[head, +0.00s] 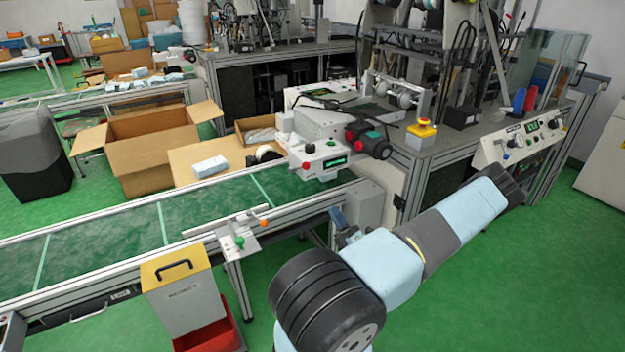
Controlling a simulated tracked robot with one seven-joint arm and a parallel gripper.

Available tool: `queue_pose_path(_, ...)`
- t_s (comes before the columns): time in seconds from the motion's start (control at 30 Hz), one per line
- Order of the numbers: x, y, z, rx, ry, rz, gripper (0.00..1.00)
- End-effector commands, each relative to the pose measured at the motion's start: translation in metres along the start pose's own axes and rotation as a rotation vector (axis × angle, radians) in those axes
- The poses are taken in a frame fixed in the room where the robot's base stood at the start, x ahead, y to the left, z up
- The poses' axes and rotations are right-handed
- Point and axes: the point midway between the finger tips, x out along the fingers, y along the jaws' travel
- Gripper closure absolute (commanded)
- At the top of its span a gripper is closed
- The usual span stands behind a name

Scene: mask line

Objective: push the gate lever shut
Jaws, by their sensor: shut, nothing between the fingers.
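What looks like the gate lever (263,222) is a small orange knob on the conveyor's near rail. It sits beside a pale metal bracket (232,238) with a green knob. A thin pale bar (212,224) lies at a slant over the belt edge next to it; I cannot tell whether it is the gate. My arm's light blue and dark links reach from the bottom centre up to the right, away from the lever. No part of my arm touches the lever.
The green conveyor belt (110,243) is bare near the lever. A white bin with a yellow top (185,290) and a red tray (212,335) stand below it. A white machine head with a green display (322,158) stands over the belt's right end. A cardboard box (150,150) is behind.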

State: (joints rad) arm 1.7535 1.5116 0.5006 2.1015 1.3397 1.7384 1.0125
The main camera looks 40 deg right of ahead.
Motion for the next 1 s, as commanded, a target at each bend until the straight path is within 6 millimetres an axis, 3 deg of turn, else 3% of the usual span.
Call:
queue_pose_path(0.27,0.011,0.0,0.0,-0.001,0.003,0.0,1.0)
queue_pose_path(1.0,0.127,0.0,-0.001,0.0,0.003,0.0,1.0)
